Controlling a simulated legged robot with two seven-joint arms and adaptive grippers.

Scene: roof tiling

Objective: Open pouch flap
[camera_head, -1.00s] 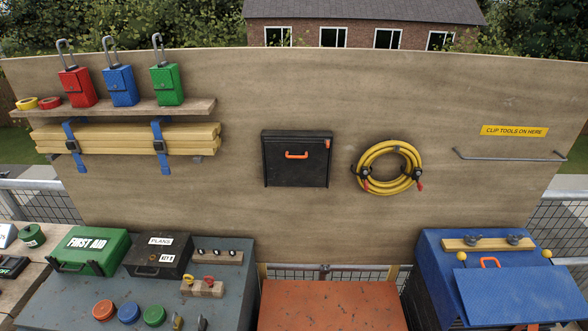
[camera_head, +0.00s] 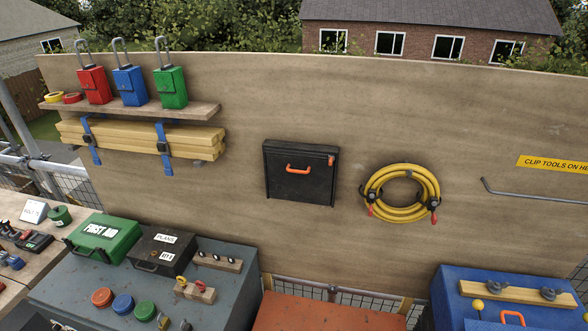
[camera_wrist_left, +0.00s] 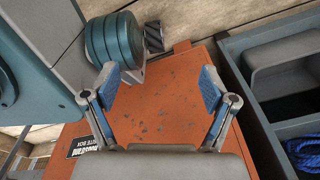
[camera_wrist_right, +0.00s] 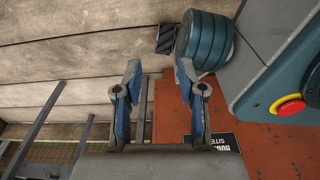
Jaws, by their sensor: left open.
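A black pouch (camera_head: 300,172) hangs on the wooden board in the head view. Its flap has an orange handle (camera_head: 299,169) and a small orange piece at the upper right corner. The flap looks closed, lying flat against the front. My left gripper (camera_wrist_left: 160,80) is open and empty in the left wrist view, above an orange surface. My right gripper (camera_wrist_right: 158,72) is open and empty in the right wrist view, its fingers apart. Neither gripper shows in the head view, and the pouch does not show in either wrist view.
A coiled yellow hose (camera_head: 400,193) hangs right of the pouch. A shelf (camera_head: 130,110) with red, blue and green lock boxes is at upper left. Below stand a green first aid box (camera_head: 103,238), a black plans box (camera_head: 160,248) and an orange box (camera_head: 330,312). The board around the pouch is bare.

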